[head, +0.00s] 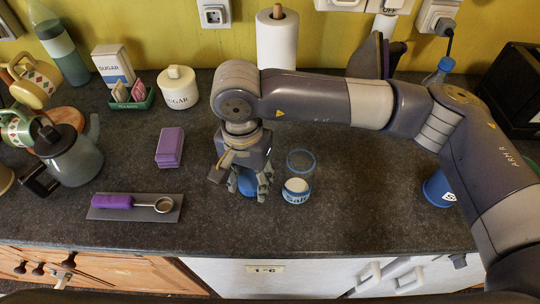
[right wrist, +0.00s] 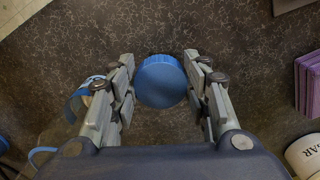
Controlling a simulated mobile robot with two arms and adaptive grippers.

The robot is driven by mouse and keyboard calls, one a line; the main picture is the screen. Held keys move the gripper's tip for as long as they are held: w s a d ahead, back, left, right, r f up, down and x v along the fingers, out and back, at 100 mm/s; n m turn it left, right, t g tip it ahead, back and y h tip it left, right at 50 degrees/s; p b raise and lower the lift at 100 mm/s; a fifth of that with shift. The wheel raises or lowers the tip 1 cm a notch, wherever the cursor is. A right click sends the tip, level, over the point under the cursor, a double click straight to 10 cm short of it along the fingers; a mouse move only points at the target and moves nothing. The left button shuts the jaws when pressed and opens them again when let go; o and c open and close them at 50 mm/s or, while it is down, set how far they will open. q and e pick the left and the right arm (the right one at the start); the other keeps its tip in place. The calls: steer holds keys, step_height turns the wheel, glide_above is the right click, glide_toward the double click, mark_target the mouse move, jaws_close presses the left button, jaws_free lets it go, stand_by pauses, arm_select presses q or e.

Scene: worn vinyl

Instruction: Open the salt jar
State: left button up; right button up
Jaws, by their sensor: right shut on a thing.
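The salt jar (head: 297,187) is clear glass with a blue rim and a "Salt" label; it stands upright on the counter with its top uncovered. My right gripper (head: 252,186) is left of the jar, pointing down, shut on a round blue lid (head: 247,182). In the right wrist view the lid (right wrist: 160,82) sits between the two fingers, apart from the jar. The jar (right wrist: 76,102) shows there at the left, partly hidden behind a finger. Whether the lid touches the counter is unclear. My left gripper is not in view.
Purple blocks (head: 170,147) and a grey mat (head: 102,214) with a purple-handled scoop lie to the left. A sugar jar (head: 180,88) and paper roll (head: 277,42) stand behind. A blue container (head: 438,189) is to the right. The front counter is clear.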

steer(key=w+d, duration=0.1)
steer(key=w, duration=0.1)
steer(key=w+d+p, duration=0.1)
steer(key=w, duration=0.2)
steer(key=w+d+p, duration=0.1)
steer(key=w, duration=0.1)
steer(key=shift+w+d+f, duration=0.2)
steer(key=shift+d+f, duration=0.15)
steer(key=shift+w+f+p, duration=0.1)
steer(key=shift+f+p, duration=0.1)
steer(key=shift+p, duration=0.1)
step_height(320, 180, down, 3)
steer(key=shift+r+p, duration=0.1)
steer(key=shift+p, duration=0.8)
steer(key=shift+f, duration=0.2)
steer(key=shift+f+b, duration=0.25)
steer(key=shift+b, duration=0.15)
steer(key=o, duration=1.2)
steer(key=shift+r, duration=0.1)
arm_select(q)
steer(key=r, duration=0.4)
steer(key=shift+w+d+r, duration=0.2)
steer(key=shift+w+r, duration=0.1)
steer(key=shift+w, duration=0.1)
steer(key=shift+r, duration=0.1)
arm_select(e)
steer(key=shift+r, duration=0.1)
